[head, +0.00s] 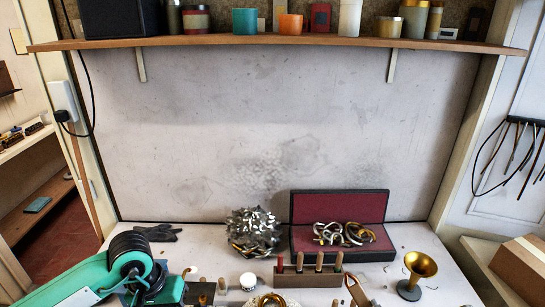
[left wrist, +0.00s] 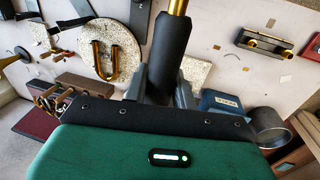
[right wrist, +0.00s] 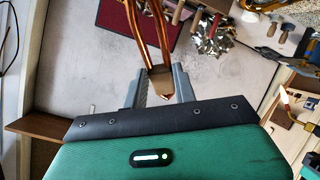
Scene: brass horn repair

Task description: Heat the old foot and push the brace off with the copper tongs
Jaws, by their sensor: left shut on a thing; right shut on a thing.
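My left gripper (left wrist: 165,95) is shut on a black handle (left wrist: 164,62) with a brass tube rising from its top; its tip is out of view. In the left wrist view a U-shaped brass tube (left wrist: 97,60) lies on a round speckled board (left wrist: 125,45), apart from the handle. I cannot make out the old foot or the brace on it. My right gripper (right wrist: 160,85) is shut on the copper tongs (right wrist: 140,35), holding them near their pointed joined end. The tongs' other ends run out of the right wrist view.
A brass bell (head: 420,265) stands at the right of the bench. A wooden rack (head: 308,279) of handled tools, an open red-lined case (head: 338,206) and a pile of metal scraps (head: 254,228) lie behind. A blue box (left wrist: 222,104) and grey cup (left wrist: 268,124) are close to my left gripper.

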